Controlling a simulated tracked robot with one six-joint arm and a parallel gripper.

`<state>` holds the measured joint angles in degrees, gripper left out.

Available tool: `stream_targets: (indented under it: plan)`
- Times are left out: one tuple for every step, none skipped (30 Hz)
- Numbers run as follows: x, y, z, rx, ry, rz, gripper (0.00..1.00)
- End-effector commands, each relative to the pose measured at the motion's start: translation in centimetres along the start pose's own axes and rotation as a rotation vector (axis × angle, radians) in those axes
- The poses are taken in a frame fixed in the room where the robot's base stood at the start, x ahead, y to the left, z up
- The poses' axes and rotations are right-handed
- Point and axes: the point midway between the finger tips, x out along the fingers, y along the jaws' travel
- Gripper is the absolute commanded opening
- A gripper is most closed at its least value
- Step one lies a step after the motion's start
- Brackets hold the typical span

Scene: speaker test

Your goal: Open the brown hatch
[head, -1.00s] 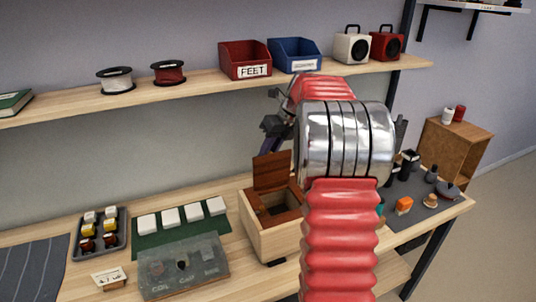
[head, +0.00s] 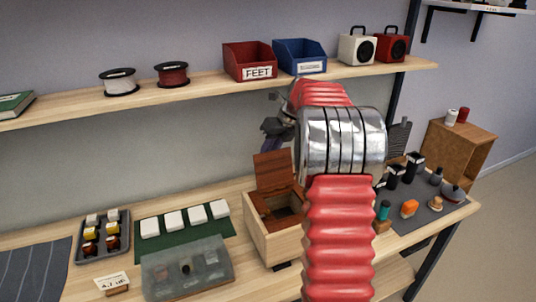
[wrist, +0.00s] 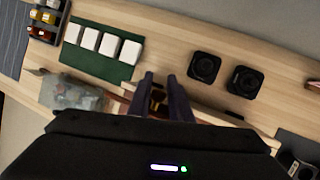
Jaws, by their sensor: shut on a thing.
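The brown hatch (head: 272,172) stands raised, close to upright, at the back of a pale wooden box (head: 270,238). The box's opening shows, with a dark brown inside partly in shadow. My gripper (head: 270,144) is at the hatch's top edge in the head view, partly hidden behind my red and silver arm. In the wrist view, my gripper's two dark fingers (wrist: 162,80) are close together with a small brown and golden piece between them. The hatch itself is mostly hidden there by the gripper body.
Left of the box are a green mat (head: 150,246) with white blocks, a clear grey case (head: 188,270) and a tray (head: 79,252). Two black square units (wrist: 205,68) lie near the fingers. A shelf (head: 200,82) with bins runs above. A dark mat (head: 425,212) with small parts is right.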

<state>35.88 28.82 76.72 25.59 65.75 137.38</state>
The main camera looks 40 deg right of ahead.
Motion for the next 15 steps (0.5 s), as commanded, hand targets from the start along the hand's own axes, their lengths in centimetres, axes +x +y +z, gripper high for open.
stream_targets:
  plan:
    - [0.58,-0.83,-0.95,0.006,0.02,-0.005,0.0]
    - [0.58,-0.82,-0.95,0.006,0.02,-0.005,0.19]
    - [0.58,-0.81,-0.97,0.006,0.021,-0.005,0.22]
    - [0.57,-0.79,-0.96,0.006,0.021,-0.005,0.24]
    - [0.57,-0.76,-0.94,0.005,0.021,-0.005,0.26]
    - [0.55,-0.71,-0.91,0.005,0.02,-0.004,0.29]
    - [0.54,-0.68,-0.88,0.005,0.02,-0.004,0.31]
    - [0.52,-0.64,-0.84,0.004,0.019,-0.004,0.33]
    - [0.49,-0.59,-0.79,0.004,0.019,-0.004,0.35]
    - [0.46,-0.54,-0.75,0.003,0.018,-0.003,0.35]
    - [0.43,-0.5,-0.71,0.003,0.017,-0.003,0.35]
    - [0.4,-0.45,-0.65,0.002,0.016,-0.003,0.35]
    - [0.38,-0.42,-0.62,0.002,0.016,-0.003,0.35]
    - [0.36,-0.38,-0.59,0.001,0.015,-0.003,0.35]
    - [0.32,-0.35,-0.55,0.001,0.014,-0.003,0.35]
